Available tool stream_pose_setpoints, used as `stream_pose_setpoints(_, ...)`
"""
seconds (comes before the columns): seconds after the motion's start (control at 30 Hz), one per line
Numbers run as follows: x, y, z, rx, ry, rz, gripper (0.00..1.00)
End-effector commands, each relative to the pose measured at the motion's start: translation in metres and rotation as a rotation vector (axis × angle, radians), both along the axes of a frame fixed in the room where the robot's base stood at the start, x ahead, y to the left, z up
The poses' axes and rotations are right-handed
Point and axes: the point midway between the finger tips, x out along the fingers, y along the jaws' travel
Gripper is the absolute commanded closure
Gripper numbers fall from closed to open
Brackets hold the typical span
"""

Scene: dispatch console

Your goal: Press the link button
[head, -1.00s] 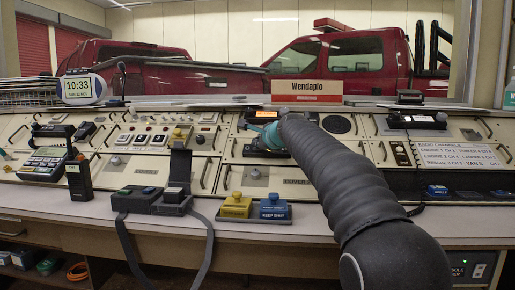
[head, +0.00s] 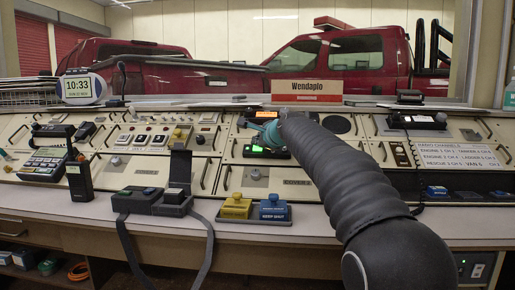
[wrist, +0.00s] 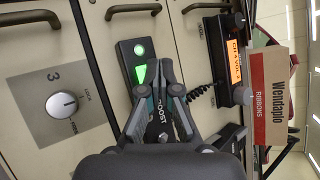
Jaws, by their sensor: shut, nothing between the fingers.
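The green glow also shows in the head view (head: 258,150). I cannot read a link label; the word BOOST shows lower down, between my fingers. My gripper (wrist: 163,68) is shut and empty, its tips at the box, partly covering it. Whether they touch it I cannot tell. In the head view, my gripper (head: 268,131) is above the green glow, partly hidden by my arm.
A radio with an orange display (wrist: 233,58) sits close by, with a coiled cord. A Wendaplo box (head: 308,91) stands behind the console. A knob marked 3 (wrist: 62,104) and drawer handles are near. Yellow (head: 236,206) and blue (head: 273,207) buttons are on the front ledge.

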Motion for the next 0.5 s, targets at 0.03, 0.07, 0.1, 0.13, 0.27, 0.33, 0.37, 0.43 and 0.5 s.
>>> stream_pose_setpoints(0.03, -0.001, 0.0, 0.004, 0.0, -0.001, 0.0, 1.0)
stream_pose_setpoints(0.07, -0.002, 0.0, 0.005, 0.001, -0.001, 0.001, 1.0)
stream_pose_setpoints(0.1, -0.004, 0.0, 0.008, 0.001, -0.001, 0.001, 1.0)
stream_pose_setpoints(0.13, -0.005, 0.0, 0.01, 0.001, -0.001, 0.001, 1.0)
stream_pose_setpoints(0.27, -0.011, 0.001, 0.02, 0.0, -0.002, 0.001, 1.0)
stream_pose_setpoints(0.33, -0.014, 0.001, 0.025, 0.0, -0.002, 0.001, 1.0)
stream_pose_setpoints(0.37, -0.016, 0.001, 0.027, 0.0, -0.001, 0.001, 1.0)
stream_pose_setpoints(0.43, -0.019, 0.001, 0.032, 0.0, -0.001, 0.001, 1.0)
stream_pose_setpoints(0.5, -0.022, 0.001, 0.037, 0.0, -0.001, 0.001, 1.0)
